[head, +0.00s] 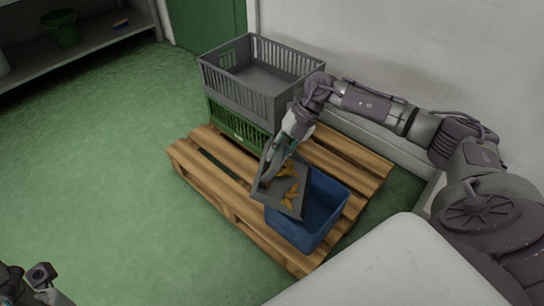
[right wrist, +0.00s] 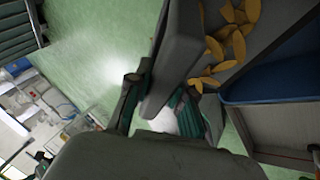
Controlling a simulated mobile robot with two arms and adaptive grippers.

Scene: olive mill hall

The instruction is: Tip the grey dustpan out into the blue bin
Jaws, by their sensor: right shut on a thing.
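The grey dustpan (head: 295,203) is in the grasp of my right gripper (head: 273,166), over the left part of the blue bin in the head view. Several yellow-orange leaf-like pieces (head: 291,184) lie in the pan. The blue bin (head: 311,237) stands on a wooden pallet; the pan hides part of its inside. In the right wrist view the fingers (right wrist: 158,105) are closed about the dustpan's grey handle (right wrist: 172,60), the pieces (right wrist: 228,40) show in the pan, and the bin's blue rim (right wrist: 280,82) is at right. My left arm shows only at the lower left corner; its fingers are not visible.
The wooden pallet (head: 235,198) carries a grey crate (head: 225,92) stacked on a green crate (head: 235,127) behind the bin. A white wall (head: 400,45) stands behind. A shelf with a green bucket (head: 62,30) is at upper left. The green floor (head: 110,170) at left is clear.

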